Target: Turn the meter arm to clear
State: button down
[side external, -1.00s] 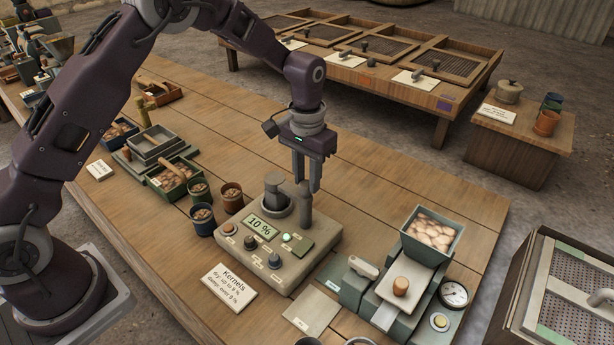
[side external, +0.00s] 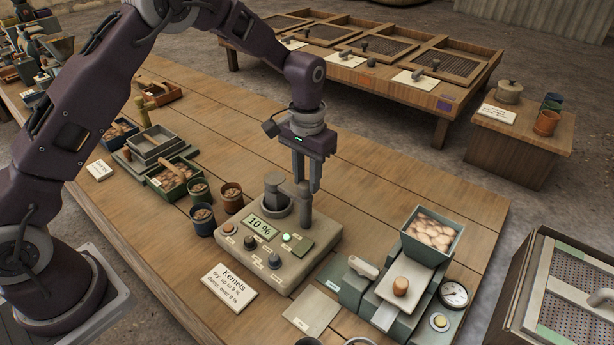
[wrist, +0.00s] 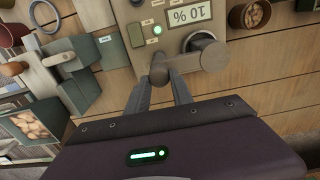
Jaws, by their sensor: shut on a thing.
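The meter (side external: 280,240) is a beige box on the table with a display reading 10 % and a lit green lamp. It also shows in the wrist view (wrist: 180,35). The meter arm (side external: 305,205) is a grey lever with an upright post at its end, beside the meter's round cup (side external: 275,207). In the wrist view the arm (wrist: 182,59) runs from the round part to the post. My gripper (side external: 307,187) points down from above and is shut on the post of the meter arm. The fingers hide part of the post.
A label card (side external: 229,286) lies in front. A green hopper machine (side external: 432,236) with a dial stands to the right. Bare table lies behind the meter.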

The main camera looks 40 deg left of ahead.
jog(key=shift+m, duration=0.3)
jog(key=m, duration=0.3)
jog(key=shift+d+r+m, duration=0.1)
jog(key=shift+m, duration=0.3)
jog(key=m, duration=0.4)
jog(key=shift+m, duration=0.3)
jog(key=m, duration=0.4)
jog(key=shift+s+d+m, duration=0.1)
jog(key=shift+m, duration=0.2)
jog(key=shift+s+m, duration=0.1)
jog(key=shift+m, duration=2)
jog(key=c, duration=1.1)
grip_release()
